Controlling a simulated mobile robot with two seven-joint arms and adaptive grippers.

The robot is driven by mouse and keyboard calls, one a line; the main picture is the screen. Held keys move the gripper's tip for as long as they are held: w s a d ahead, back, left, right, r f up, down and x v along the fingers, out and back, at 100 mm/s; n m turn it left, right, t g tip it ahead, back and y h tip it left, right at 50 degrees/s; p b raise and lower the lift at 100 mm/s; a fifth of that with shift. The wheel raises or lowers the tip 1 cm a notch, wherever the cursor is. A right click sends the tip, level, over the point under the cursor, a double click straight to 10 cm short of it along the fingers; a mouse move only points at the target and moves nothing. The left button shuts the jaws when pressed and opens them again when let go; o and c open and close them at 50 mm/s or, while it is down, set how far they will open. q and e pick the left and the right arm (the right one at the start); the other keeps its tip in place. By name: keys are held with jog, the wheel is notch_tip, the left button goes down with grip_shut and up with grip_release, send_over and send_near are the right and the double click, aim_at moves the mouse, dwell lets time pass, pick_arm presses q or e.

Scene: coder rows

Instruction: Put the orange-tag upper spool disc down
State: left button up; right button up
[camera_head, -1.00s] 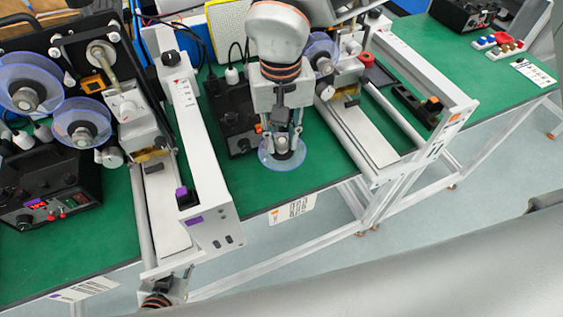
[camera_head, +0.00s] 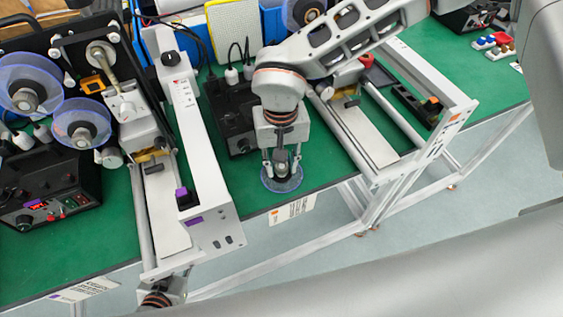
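The clear bluish spool disc (camera_head: 294,184) with a dark hub lies flat at the green table's front edge, between the two machines. It looks at or very near the table top; I cannot tell if it touches. My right gripper (camera_head: 282,171) points down over it, fingers around the hub, seemingly shut on it. The orange-tag machine (camera_head: 453,120) stands to the right; my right arm hides its upper spool area. My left gripper (camera_head: 177,288) shows only partly at the lower left, below the purple-tag machine; its fingers cannot be made out.
The purple-tag machine (camera_head: 212,215) stands left of the disc, with two clear spools (camera_head: 80,122) and (camera_head: 28,85). A black control box (camera_head: 231,115) stands behind the disc. A white card with an orange mark (camera_head: 292,210) hangs at the table edge.

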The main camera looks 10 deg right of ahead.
aim_at(281, 165)
dwell(0.3)
notch_tip(281, 165, up, 12)
dwell(0.6)
dwell(0.4)
